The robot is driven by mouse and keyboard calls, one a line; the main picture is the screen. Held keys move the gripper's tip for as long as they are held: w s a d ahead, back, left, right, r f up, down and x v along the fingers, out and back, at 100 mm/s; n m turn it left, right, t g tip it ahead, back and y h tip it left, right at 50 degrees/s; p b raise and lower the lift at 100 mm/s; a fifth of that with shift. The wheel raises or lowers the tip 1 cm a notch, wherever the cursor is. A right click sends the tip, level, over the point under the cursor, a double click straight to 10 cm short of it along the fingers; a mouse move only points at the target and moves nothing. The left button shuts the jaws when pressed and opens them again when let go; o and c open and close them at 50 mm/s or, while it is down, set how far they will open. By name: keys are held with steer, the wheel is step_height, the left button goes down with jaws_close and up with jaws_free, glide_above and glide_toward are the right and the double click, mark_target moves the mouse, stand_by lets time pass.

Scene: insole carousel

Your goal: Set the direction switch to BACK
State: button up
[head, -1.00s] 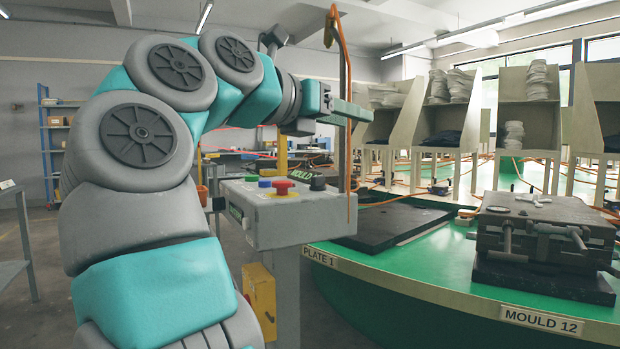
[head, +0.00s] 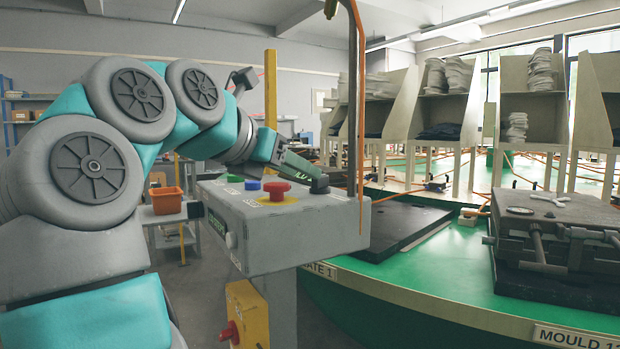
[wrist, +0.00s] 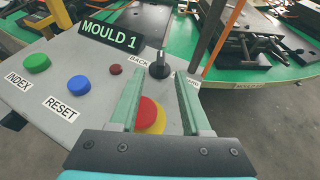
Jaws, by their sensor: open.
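The direction switch (wrist: 159,67) is a black knob with a pale pointer mark, on the grey control box (head: 285,247). In the wrist view it lies just beyond my fingertips, between their lines. Its pointer faces away from me, between the BACK label (wrist: 138,60) at its left and a right label partly hidden by my finger. In the head view the switch (head: 319,186) is at the box's right end. My gripper (wrist: 161,76) is open and empty, tilted down over the box. In the head view my gripper (head: 312,172) is close by the knob; contact cannot be told.
A red button on yellow (wrist: 150,115) lies below my fingers. Blue (wrist: 79,88) and green (wrist: 37,63) buttons, a small red light (wrist: 115,69) and the MOULD 1 display (wrist: 109,34) share the box. A post (head: 353,100) rises beside it. The green carousel (head: 450,270) is to the right.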

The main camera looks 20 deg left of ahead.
mark_target(312, 195)
steer(key=shift+x, duration=2.4)
jaws_close()
